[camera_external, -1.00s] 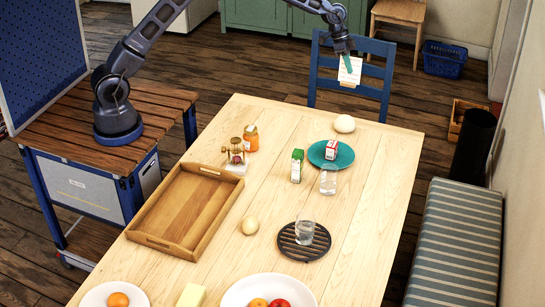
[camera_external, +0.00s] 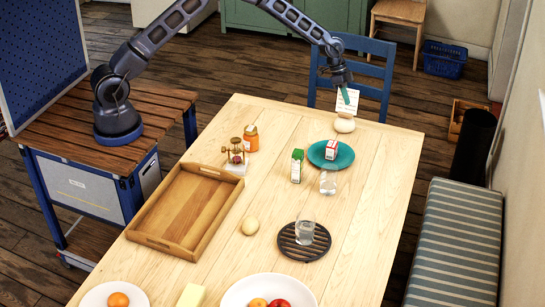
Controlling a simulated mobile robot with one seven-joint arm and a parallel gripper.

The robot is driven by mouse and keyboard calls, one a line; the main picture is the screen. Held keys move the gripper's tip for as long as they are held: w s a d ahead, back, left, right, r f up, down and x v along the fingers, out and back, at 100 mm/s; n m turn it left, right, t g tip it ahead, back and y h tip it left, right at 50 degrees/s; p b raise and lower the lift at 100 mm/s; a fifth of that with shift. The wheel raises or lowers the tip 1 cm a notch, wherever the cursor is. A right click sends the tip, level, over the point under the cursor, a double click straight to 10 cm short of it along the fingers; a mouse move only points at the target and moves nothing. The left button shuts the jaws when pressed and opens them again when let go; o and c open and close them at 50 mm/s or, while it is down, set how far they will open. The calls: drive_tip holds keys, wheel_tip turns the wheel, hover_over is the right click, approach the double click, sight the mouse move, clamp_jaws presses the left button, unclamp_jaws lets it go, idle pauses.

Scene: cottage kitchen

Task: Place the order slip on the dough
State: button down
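The order slip (camera_external: 350,104), a small white card, hangs upright from my gripper (camera_external: 345,94) at the far end of the table. My gripper is shut on its upper edge. The dough (camera_external: 344,125), a pale rounded lump, lies on the table directly below the slip. The slip's lower edge is right at the top of the dough; I cannot tell whether they touch.
A teal plate (camera_external: 345,158) with a red and white carton is nearest the dough. A blue chair (camera_external: 375,91) stands behind the table end. A wooden tray (camera_external: 160,245) lies at left.

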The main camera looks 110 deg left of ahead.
drive_tip(key=shift+f, duration=0.3)
drive_tip(key=c, duration=1.7)
unclamp_jaws()
drive_tip(key=shift+r, duration=0.1)
